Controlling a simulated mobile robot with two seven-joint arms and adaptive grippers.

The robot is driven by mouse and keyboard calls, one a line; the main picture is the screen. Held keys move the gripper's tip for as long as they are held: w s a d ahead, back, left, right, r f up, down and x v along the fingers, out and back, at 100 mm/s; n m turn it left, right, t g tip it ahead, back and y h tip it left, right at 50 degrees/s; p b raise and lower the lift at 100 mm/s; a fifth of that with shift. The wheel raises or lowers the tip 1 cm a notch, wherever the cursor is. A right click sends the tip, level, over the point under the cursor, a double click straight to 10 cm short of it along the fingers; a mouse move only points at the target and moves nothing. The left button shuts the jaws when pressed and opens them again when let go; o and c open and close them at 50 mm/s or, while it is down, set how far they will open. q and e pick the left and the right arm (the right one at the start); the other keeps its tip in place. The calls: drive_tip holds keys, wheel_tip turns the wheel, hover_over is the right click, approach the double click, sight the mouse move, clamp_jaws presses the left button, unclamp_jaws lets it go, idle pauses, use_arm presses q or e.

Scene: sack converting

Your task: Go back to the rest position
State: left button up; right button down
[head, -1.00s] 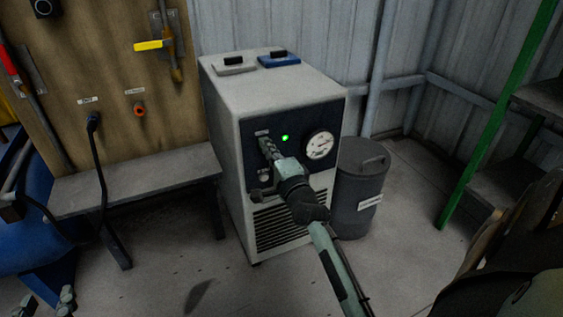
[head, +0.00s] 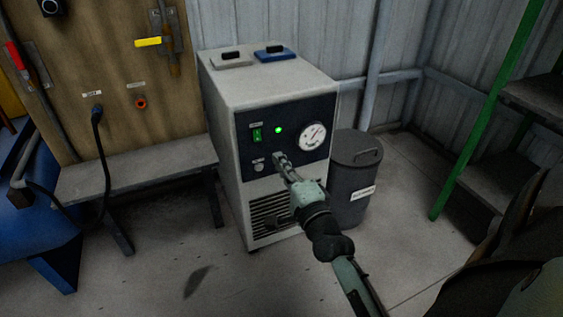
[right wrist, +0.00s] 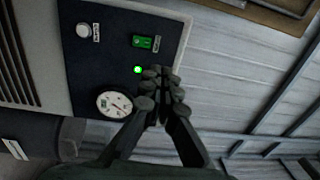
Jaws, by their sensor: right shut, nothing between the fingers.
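My right gripper (head: 281,159) is shut and empty in front of the dark control panel of a grey cabinet machine (head: 226,170). In the head view its tips overlap the panel's lower middle, between a round white button (head: 259,167) and the gauge (head: 312,135). The right wrist view shows the closed fingers (right wrist: 158,75) with the panel (right wrist: 112,58) behind them. A green rocker switch (head: 257,135) and a lit green lamp (head: 279,130) show on the panel. I cannot tell the exact gap between fingertips and panel. My left gripper is not clearly in view.
A dark grey lidded bin (head: 357,185) stands against the machine's right side. A grey bench (head: 140,170) and a plugged cable (head: 98,125) are at left. Green-railed steps (head: 490,180) stand at right.

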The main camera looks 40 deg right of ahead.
idle(0.6)
